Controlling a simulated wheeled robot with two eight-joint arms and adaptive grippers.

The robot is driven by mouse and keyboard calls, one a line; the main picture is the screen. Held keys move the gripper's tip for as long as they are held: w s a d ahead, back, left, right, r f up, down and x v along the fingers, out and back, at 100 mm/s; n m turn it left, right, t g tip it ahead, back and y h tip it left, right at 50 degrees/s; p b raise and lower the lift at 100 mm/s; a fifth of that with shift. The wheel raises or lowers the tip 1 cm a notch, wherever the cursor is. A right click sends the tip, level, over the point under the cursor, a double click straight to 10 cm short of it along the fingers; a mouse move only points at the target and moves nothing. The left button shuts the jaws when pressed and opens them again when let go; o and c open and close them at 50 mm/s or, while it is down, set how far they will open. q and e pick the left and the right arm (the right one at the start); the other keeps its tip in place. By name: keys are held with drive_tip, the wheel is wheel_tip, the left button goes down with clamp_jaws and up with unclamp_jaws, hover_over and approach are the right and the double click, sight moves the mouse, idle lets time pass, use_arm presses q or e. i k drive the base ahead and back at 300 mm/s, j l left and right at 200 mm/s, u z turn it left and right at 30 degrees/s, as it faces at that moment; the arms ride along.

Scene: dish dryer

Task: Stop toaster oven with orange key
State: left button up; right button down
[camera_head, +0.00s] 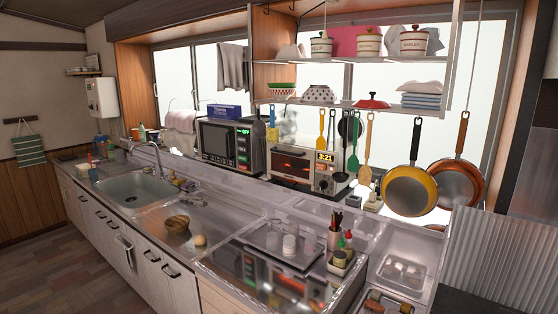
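The toaster oven (276,177) is a pale box on the ledge behind the counter, right of the microwave. Its dark front window (290,165) glows reddish inside and the door looks shut. At the right of its front, a small lit display (325,157) shows orange digits that seem to read 3:21. A round knob (322,181) sits below the display. The orange key is too small to make out for certain. Hanging utensils are close to the oven's right side. Neither of my grippers is in view.
The microwave (229,143) with a green display stands left of the oven. A black ladle (341,176), other utensils and pans (410,190) hang at the right. In front are a utensil cup (334,238), bottles and a grey tray (268,240). The sink (135,190) is at left.

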sight(319, 165)
drive_tip(key=i+u, duration=0.35)
drive_tip(key=i, duration=0.2)
drive_tip(key=i+l+u, duration=0.15)
drive_tip(key=i+u, duration=0.25)
drive_tip(key=i, duration=0.1)
